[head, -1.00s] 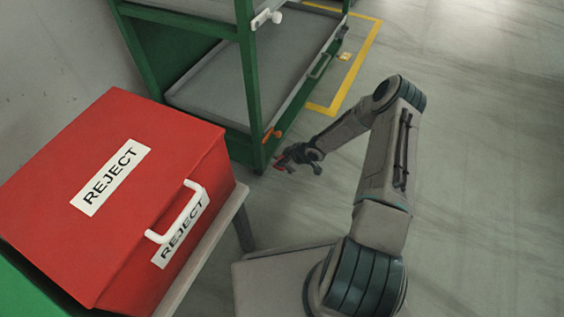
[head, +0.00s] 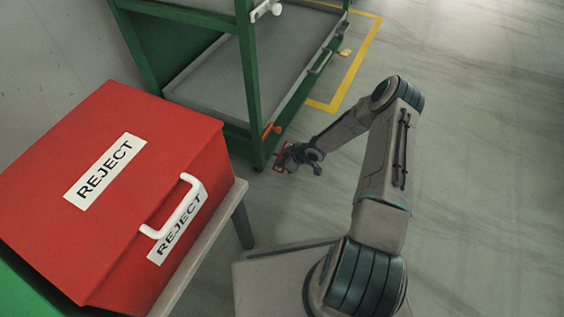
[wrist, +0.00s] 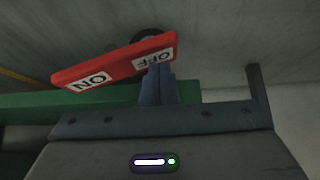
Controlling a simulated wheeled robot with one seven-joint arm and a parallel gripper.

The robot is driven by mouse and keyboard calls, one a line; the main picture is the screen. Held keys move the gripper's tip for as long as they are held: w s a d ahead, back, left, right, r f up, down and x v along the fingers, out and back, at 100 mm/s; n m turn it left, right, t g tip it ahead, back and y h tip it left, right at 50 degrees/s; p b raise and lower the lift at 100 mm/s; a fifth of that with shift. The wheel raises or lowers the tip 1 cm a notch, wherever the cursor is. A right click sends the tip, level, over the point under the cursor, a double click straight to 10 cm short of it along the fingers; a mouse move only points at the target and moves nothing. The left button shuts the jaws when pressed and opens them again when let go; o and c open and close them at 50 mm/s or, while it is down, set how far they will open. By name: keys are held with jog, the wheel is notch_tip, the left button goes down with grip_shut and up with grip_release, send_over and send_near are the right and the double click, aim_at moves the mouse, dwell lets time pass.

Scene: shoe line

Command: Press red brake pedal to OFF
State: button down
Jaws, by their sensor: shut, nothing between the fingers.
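The red brake pedal (wrist: 115,62) lies across the upper middle of the wrist view. Its white ON label (wrist: 88,82) is at the left end and its white OFF label (wrist: 154,60) at the right end, both upside down. My gripper (wrist: 158,68) is shut and empty, with its fingertips at the lower edge of the OFF end. They look to be at or against the pedal; I cannot tell if they press it. In the head view the pedal (head: 282,154) shows small at the tip of my gripper (head: 288,160), low by the green rack's corner leg.
The green rack (head: 251,90) stands behind the pedal, with an orange lever (head: 271,130) on its corner. A red REJECT box (head: 95,240) with a white handle sits on a table at the left. Floor to the right is clear.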

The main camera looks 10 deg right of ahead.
jog(key=shift+r, duration=0.2)
jog(key=shift+r+p, duration=0.95)
jog(key=shift+r, duration=0.2)
jog(key=s+d+p, duration=0.1)
jog(key=s+d, duration=0.3)
jog(key=d, duration=0.2)
jog(key=shift+s+d+p, duration=0.25)
jog(key=shift+s+p, duration=0.1)
